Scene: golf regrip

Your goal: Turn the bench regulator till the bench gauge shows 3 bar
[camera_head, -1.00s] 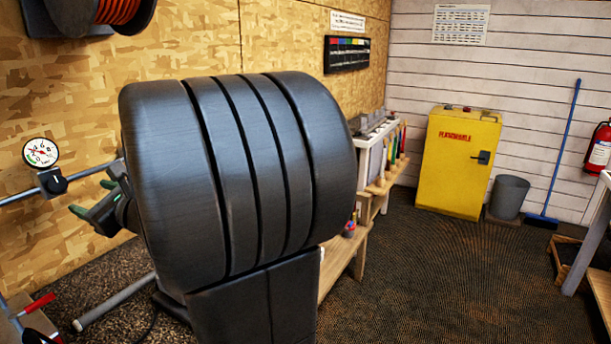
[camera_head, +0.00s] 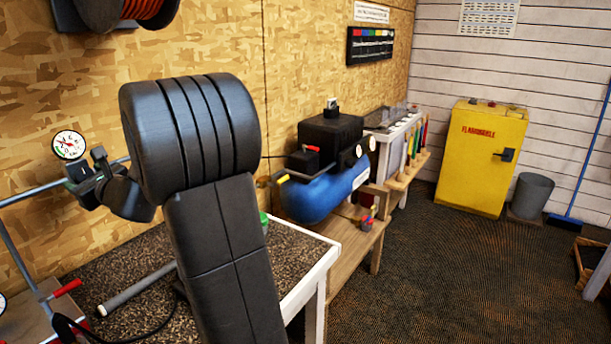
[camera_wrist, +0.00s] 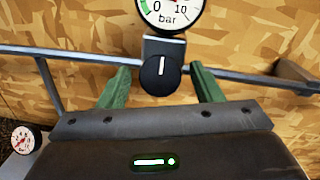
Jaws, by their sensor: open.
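The bench gauge (camera_head: 69,145) is a round white dial on a pipe against the wood-chip wall, at the left of the head view. Its needle is too small to read there. My gripper (camera_wrist: 160,68) is open, one green finger on each side of the knob with gaps between. In the head view my gripper (camera_head: 84,172) covers the regulator.
A grey pipe (camera_wrist: 80,53) runs sideways behind the knob. A second gauge (camera_wrist: 25,138) is at lower left in the wrist view. A blue compressor (camera_head: 322,195) stands right of my arm. The dark benchtop (camera_head: 135,272) holds a grey tube (camera_head: 137,289). The floor at right is mostly clear.

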